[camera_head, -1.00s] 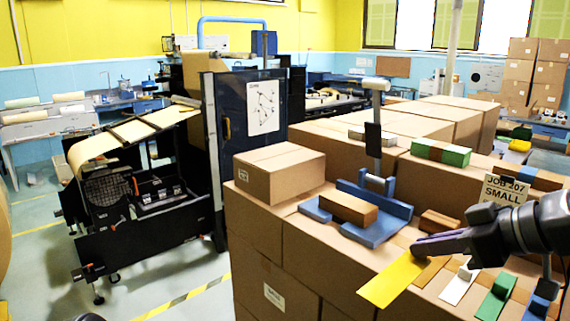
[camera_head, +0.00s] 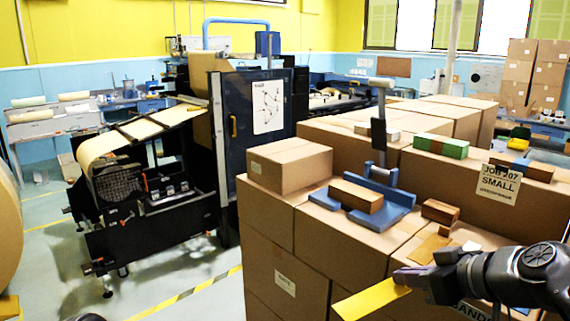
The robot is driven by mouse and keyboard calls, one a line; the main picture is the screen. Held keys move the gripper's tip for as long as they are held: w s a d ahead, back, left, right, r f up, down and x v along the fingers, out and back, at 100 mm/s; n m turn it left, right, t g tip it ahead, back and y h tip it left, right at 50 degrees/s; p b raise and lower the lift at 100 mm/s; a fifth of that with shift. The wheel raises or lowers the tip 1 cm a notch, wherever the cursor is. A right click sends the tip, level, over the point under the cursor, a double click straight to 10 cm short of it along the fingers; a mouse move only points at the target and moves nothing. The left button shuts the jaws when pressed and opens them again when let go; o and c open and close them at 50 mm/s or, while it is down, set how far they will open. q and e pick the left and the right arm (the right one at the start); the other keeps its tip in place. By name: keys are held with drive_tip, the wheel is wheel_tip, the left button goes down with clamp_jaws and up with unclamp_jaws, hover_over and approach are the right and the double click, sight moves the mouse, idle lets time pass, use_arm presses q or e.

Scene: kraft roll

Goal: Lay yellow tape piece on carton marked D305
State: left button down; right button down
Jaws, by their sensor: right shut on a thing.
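My right gripper (camera_head: 408,276) comes in from the right and is shut on one end of a yellow tape piece (camera_head: 369,299). The strip points left and down, in front of the near upper edge of the carton stack; I cannot tell its height. A small carton (camera_head: 292,168) with a pale label sits on the stack's left corner. A lower carton (camera_head: 278,284) also carries a white label. No label reads clearly as D305. My left gripper is not in view.
A blue stand (camera_head: 385,213) holding a brown block (camera_head: 356,195) stands on the stack. A smaller brown block (camera_head: 440,211), a green-topped block (camera_head: 441,145) and a JOB 207 SMALL sign (camera_head: 497,184) are nearby. A dark machine (camera_head: 150,190) stands left across open floor.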

drive_tip(key=w+a+f+m+h, duration=0.1)
drive_tip(key=w+f+m+h, duration=0.1)
drive_tip(key=f, duration=0.8)
drive_tip(key=w+a+f+m+t+h, duration=0.1)
drive_tip(key=w+f+m+h, duration=0.2)
drive_tip(key=f, duration=0.6)
drive_tip(key=shift+w+a+f+m, duration=0.3)
drive_tip(key=shift+w+f+m, duration=0.1)
drive_tip(key=shift+w, duration=0.4)
drive_tip(key=shift+d+r, duration=0.1)
drive_tip(key=shift+d, duration=0.05)
drive_tip(key=s+f, duration=0.4)
drive_tip(key=f, duration=0.1)
